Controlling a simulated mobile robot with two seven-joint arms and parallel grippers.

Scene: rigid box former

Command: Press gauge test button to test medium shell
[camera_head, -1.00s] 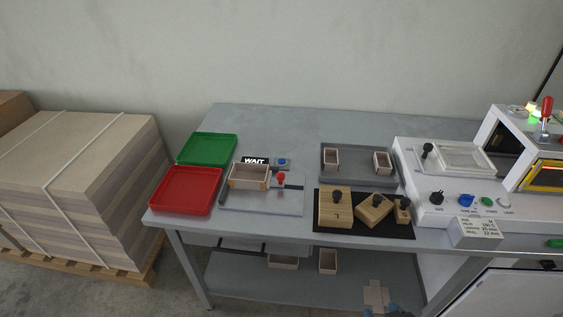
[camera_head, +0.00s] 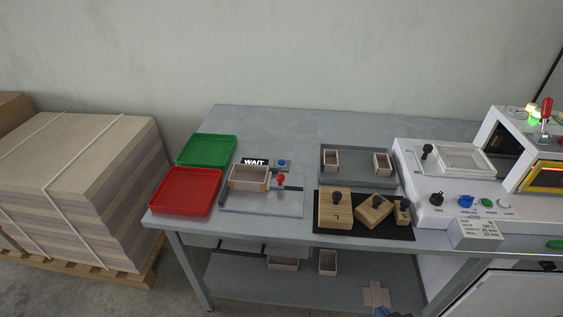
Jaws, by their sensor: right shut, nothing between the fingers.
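The gauge is a flat grey plate (camera_head: 265,207) on the table, with a red-knobbed clamp (camera_head: 281,180). An open light wooden shell (camera_head: 247,184) sits at the gauge; I take it for the medium shell. Behind it a black sign (camera_head: 254,161) reads WAIT. The blue test button (camera_head: 282,162) is on a small grey box right of the sign. Only a small dark-blue tip of my right gripper (camera_head: 382,312) shows at the bottom edge, shut and empty, well below and right of the button. My left gripper is out of view.
A green tray (camera_head: 207,150) and a red tray (camera_head: 186,192) lie left of the gauge. A grey tray (camera_head: 357,166) holds two small shells. Wooden blocks with black knobs stand on a black mat (camera_head: 362,229). A white machine (camera_head: 458,210) is at the right. The table's back is clear.

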